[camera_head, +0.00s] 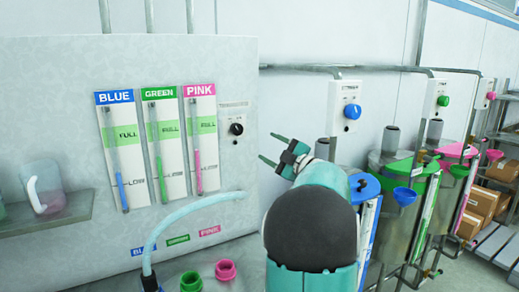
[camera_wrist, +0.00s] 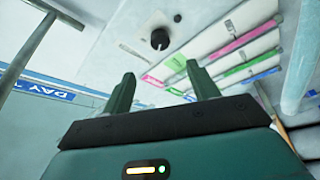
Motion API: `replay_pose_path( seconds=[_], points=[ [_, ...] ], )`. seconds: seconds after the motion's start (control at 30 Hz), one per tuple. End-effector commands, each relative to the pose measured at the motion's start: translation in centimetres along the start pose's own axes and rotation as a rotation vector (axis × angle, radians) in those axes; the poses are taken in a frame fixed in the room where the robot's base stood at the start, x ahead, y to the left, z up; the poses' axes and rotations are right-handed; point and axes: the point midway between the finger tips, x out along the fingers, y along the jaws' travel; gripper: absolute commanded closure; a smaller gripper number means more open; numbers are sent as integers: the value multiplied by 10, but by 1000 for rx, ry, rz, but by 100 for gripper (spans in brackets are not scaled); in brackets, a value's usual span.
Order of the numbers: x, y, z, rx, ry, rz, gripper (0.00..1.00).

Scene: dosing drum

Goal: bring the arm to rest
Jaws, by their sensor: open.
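My gripper (camera_head: 277,149) is open and empty in the head view, raised in front of the white wall, right of the gauge panel. Its two fingers stand apart and point left, touching nothing that I can see. In the wrist view my gripper (camera_wrist: 163,88) shows two dark green fingers spread apart with nothing between them. The teal and black arm behind it hides part of the drum with the blue lid.
A panel (camera_head: 240,75) bears blue, green and pink gauges and a black knob (camera_head: 236,129). A pale hose (camera_head: 190,215) arches below. Drums with a green lid (camera_head: 405,165) and a pink lid (camera_head: 457,151) stand right. A shelf (camera_head: 75,212) holds a clear jug (camera_head: 50,202) at left.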

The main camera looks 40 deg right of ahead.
Motion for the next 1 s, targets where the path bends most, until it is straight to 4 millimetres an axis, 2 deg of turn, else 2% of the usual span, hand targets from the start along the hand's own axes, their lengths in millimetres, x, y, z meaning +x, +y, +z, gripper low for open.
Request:
replay_pose_path(
  seconds=[0.27,0.37,0.5,0.63,0.77,0.83,0.97,1.0],
  points=[
    [1,0,0,0,-1,1,41],
    [5,1,-6,10,-14,17,41],
    [22,7,-32,65,-91,94,41],
    [34,2,-65,181,-217,171,41],
    [34,-21,-98,327,-353,200,41],
    [29,-40,-116,411,-428,192,41],
    [11,-89,-152,566,-570,132,41],
    [3,-107,-164,611,-615,101,41]
  ],
)
